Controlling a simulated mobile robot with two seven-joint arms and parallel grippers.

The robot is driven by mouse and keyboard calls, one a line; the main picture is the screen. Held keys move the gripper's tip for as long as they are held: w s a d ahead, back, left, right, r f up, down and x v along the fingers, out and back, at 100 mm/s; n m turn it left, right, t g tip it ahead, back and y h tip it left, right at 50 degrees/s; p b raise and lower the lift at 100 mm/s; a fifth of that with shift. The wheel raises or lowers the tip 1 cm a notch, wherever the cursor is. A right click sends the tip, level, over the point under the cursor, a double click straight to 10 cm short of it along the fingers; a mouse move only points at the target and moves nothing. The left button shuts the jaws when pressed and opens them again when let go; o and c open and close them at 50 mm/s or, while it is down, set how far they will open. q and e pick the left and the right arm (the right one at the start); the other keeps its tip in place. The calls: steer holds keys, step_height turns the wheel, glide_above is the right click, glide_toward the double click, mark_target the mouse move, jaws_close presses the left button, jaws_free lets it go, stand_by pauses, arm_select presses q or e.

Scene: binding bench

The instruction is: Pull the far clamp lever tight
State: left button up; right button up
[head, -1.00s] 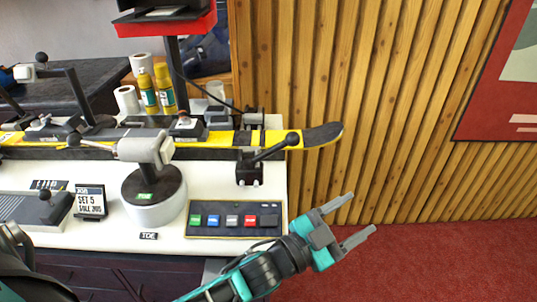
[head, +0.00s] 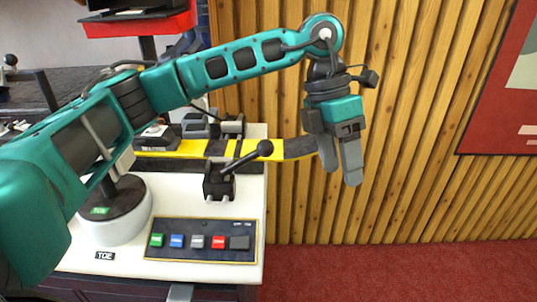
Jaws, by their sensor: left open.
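A black clamp lever (head: 246,158) with a round ball knob rises to the right from its dark clamp base (head: 219,184) near the right end of the bench. The yellow and black ski (head: 187,149) runs behind it, and its tip passes behind my gripper. My left gripper (head: 340,172) is open and empty, with its fingers pointing down. In the picture it is right of the ball knob, apart from it and beyond the bench's right edge. My left arm crosses the view and hides the left part of the bench. My right gripper is not in view.
A panel with coloured buttons (head: 200,241) lies at the bench front. A round pedestal (head: 112,224) stands left of it, partly behind my arm. A slatted wood wall (head: 420,130) stands behind. The red carpet (head: 400,272) right of the bench is clear.

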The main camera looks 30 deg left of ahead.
mark_target(267, 141)
arm_select(q)
steer(key=w+a+r+n+t+y+b, duration=0.1)
steer(key=a+r+y, duration=0.25)
steer(key=a, duration=0.35)
steer(key=w+a+r+n+t+y, duration=0.1)
steer(key=a+r+n+y, duration=0.2)
steer(key=a, duration=0.4)
steer(key=shift+m+h, duration=0.25)
steer(key=shift+m, duration=0.35)
steer(key=f, duration=0.3)
steer(key=a+f, duration=0.1)
steer(key=f, duration=0.3)
steer(key=w+a+f+b, duration=0.1)
steer(key=f, duration=0.3)
steer(key=shift+w+a+f, duration=0.1)
steer(key=shift+f, duration=0.1)
jaws_close()
